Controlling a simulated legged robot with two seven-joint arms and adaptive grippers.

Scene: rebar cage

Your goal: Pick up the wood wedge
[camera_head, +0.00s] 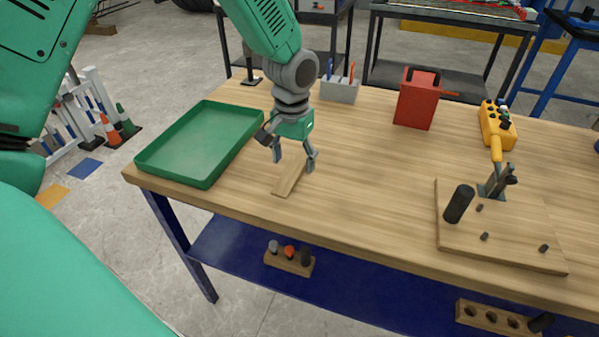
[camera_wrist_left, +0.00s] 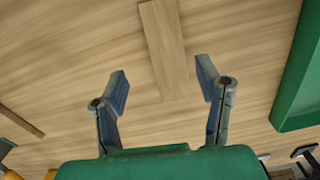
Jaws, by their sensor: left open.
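The wood wedge (camera_head: 289,180) is a flat, light-brown piece lying on the wooden workbench (camera_head: 350,180), right of the green tray. In the left wrist view the wedge (camera_wrist_left: 163,45) is a long strip, with its near end between and just beyond the fingertips. My left gripper (camera_head: 295,162) is open and empty, pointing down over the wedge. Its two fingers (camera_wrist_left: 163,82) stand apart on either side of the wedge's line, and neither visibly touches it. The exact height above the bench is hard to tell. My right gripper is not in view.
A green tray (camera_head: 143,164) sits at the bench's left end. A grey holder (camera_head: 340,92), a red box (camera_head: 416,98) and a yellow controller (camera_head: 496,127) stand behind and right. A wooden board (camera_head: 500,243) with a black post and clamp lies at right. The bench middle is clear.

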